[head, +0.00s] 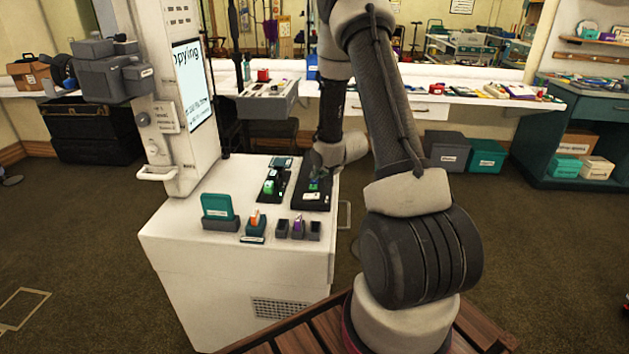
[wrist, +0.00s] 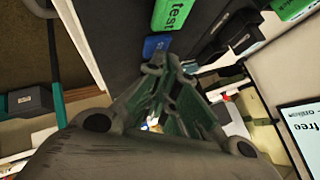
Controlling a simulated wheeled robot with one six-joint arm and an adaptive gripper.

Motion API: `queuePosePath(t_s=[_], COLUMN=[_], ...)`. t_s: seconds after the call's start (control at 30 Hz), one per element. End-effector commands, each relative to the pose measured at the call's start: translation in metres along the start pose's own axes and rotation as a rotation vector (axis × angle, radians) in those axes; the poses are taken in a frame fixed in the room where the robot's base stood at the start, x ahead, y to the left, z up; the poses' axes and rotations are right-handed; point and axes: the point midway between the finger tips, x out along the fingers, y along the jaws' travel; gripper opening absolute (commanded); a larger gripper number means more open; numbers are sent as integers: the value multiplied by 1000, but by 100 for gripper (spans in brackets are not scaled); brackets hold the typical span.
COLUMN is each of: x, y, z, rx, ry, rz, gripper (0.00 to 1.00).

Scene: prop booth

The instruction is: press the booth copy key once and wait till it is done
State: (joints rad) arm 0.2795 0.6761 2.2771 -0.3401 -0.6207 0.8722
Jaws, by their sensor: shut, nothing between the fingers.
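The white booth (head: 230,235) has a tilted screen (head: 193,82) on its column, with large text ending in "opying". It also shows at the right edge of the wrist view (wrist: 303,130), where "free" is readable. A dark key panel (head: 325,198) lies at the right of the booth top. My gripper (wrist: 165,66) is shut and empty, with its tips over a dark surface close to a blue piece (wrist: 157,45). A green block marked "test" (wrist: 173,13) lies beyond. In the head view my wrist hangs over the panel; contact and the copy key's label cannot be made out.
A second dark strip with a green block (head: 269,187) lies left of the panel. A grey device (head: 112,70) sits left of the column. A long white counter (head: 415,97) runs behind.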

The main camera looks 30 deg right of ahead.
Motion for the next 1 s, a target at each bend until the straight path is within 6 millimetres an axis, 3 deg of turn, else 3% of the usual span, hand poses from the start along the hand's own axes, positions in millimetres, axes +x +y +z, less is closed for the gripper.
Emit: queuePosePath(t_s=[1.0], x=[-12], y=[-8], z=[-8], rx=[0], ry=[0], rz=[0], gripper=[0])
